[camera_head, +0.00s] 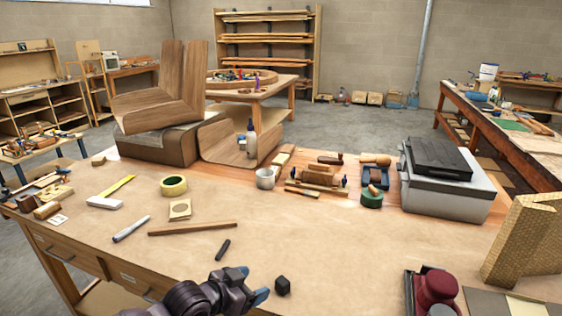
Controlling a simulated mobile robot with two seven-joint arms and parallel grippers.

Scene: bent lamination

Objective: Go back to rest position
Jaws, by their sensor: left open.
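My left gripper (254,284) is at the front edge of the workbench (330,250), low in the picture, with its arm coming in from the bottom. Its blue-tipped fingers are apart and nothing shows between them. A small black cube (282,286) lies on the bench just right of the fingers, and they appear apart from it. A short black cylindrical piece (223,250) lies just behind the gripper. My right gripper is not in view.
A wooden strip (193,228), a marker (131,229) and yellow tape (173,186) lie left of centre. A bent wooden form (175,95) stands behind. A grey case (445,185), a maroon tool (436,288) and a cork-like block (525,245) are at right. The bench middle is clear.

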